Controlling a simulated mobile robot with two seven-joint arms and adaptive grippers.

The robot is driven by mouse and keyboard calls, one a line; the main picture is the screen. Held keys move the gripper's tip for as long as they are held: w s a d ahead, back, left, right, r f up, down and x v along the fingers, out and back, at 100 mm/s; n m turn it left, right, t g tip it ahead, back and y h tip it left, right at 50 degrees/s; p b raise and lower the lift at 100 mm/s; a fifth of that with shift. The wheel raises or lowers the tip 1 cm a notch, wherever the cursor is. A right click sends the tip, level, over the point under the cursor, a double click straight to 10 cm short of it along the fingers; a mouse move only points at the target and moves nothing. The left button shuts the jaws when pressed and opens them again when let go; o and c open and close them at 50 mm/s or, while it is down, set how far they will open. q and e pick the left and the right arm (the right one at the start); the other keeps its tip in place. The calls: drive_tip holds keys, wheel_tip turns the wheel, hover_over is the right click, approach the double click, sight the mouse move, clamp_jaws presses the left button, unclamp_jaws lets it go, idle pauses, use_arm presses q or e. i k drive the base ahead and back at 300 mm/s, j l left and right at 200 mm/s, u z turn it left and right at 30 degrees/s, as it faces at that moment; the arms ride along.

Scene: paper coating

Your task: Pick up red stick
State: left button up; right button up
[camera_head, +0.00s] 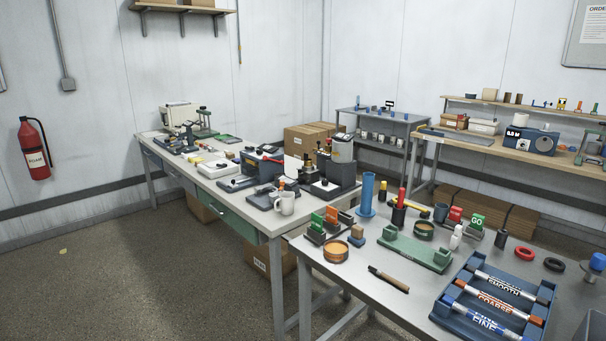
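A thin red stick (402,196) stands upright in a dark holder (398,217) on the near table. A blue tray (447,325) at the table's right holds several lying rods. Its middle rod, lettered COARSE (494,304), has orange-red markings. The rod lettered SMOOTH (497,283) lies behind it and the one lettered FINE (484,322) lies in front. I cannot tell from the picture alone which of the red items is the one named. Neither of my grippers is in view.
A blue cylinder (367,193), a green fixture (415,249), an orange round tin (335,251) and a white bottle (456,237) stand near the holder. A dark-tipped brush (389,279) lies in front. Bare tabletop surrounds the brush.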

sight(400, 206)
drive_tip(key=z, duration=1.3)
drive_tip(key=i+j, duration=0.15)
drive_tip(key=j, duration=0.35)
drive_tip(key=i+j+z, duration=0.1)
drive_tip(key=j, duration=0.35)
drive_tip(key=i+j, duration=0.15)
drive_tip(key=j, duration=0.35)
drive_tip(key=i+j+z, duration=0.1)
drive_tip(key=j, duration=0.4)
drive_tip(key=i+j, duration=0.1)
drive_tip(key=j, duration=0.4)
